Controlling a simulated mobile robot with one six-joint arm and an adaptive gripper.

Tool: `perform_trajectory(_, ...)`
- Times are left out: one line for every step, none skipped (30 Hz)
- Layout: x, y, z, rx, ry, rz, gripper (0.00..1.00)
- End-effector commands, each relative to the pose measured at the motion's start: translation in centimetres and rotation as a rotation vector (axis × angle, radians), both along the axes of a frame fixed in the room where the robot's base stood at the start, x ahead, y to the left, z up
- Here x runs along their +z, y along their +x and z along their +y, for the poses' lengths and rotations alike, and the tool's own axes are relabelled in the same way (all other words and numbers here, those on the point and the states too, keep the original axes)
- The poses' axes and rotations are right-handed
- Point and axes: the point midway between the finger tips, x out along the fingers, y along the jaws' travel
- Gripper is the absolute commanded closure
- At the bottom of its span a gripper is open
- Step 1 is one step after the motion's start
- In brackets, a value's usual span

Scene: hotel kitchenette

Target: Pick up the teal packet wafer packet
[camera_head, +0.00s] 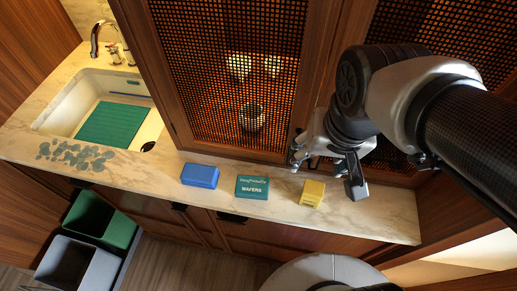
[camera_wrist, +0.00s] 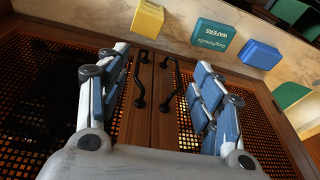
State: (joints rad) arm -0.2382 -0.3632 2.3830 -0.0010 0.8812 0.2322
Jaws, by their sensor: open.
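The teal wafer packet (camera_head: 252,187) lies on the marble counter, between a blue packet and a yellow packet, with the word WAFERS on it. It also shows in the wrist view (camera_wrist: 214,41) near the top, with its text upside down. My gripper (camera_head: 327,170) is open and empty, to the right of the teal packet and close to the cabinet doors in the head view. In the wrist view the gripper's two fingers (camera_wrist: 163,85) are spread wide, with only cabinet doors and handles between them. The teal packet is beyond the fingertips, apart from them.
The blue packet (camera_head: 200,175) is left of the teal one; the yellow packet (camera_head: 312,193) is right of it, nearer my gripper. Mesh cabinet doors (camera_head: 225,70) rise behind the narrow counter (camera_head: 376,220). A sink (camera_head: 75,92) and bins (camera_head: 90,218) are at left.

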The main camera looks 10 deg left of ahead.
Motion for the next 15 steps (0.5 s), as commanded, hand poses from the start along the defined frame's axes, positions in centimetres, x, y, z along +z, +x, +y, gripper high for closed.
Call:
perform_trajectory(1.1,1.0,2.1,0.016,-0.003,0.048,0.33)
perform_trajectory(1.1,1.5,3.2,0.016,-0.004,0.069,0.31)
perform_trajectory(1.0,2.1,4.6,0.017,-0.007,0.096,0.29)
perform_trajectory(0.9,2.5,5.7,0.018,-0.010,0.114,0.27)
perform_trajectory(0.7,2.8,6.7,0.018,-0.013,0.131,0.25)
perform_trajectory(0.4,3.0,8.0,0.017,-0.021,0.153,0.22)
perform_trajectory(0.2,3.2,8.9,0.018,-0.025,0.167,0.20)
perform_trajectory(-0.1,3.3,9.7,0.018,-0.030,0.180,0.18)
perform_trajectory(-0.5,3.4,10.7,0.016,-0.036,0.194,0.15)
perform_trajectory(-0.8,3.4,11.3,0.016,-0.041,0.203,0.13)
perform_trajectory(-1.0,3.4,11.8,0.014,-0.044,0.211,0.11)
perform_trajectory(-1.3,3.4,12.4,0.015,-0.049,0.219,0.09)
perform_trajectory(-1.5,3.4,12.8,0.012,-0.052,0.225,0.07)
perform_trajectory(-1.7,3.4,13.0,0.012,-0.054,0.229,0.05)
perform_trajectory(-2.1,3.4,13.3,0.011,-0.057,0.233,0.02)
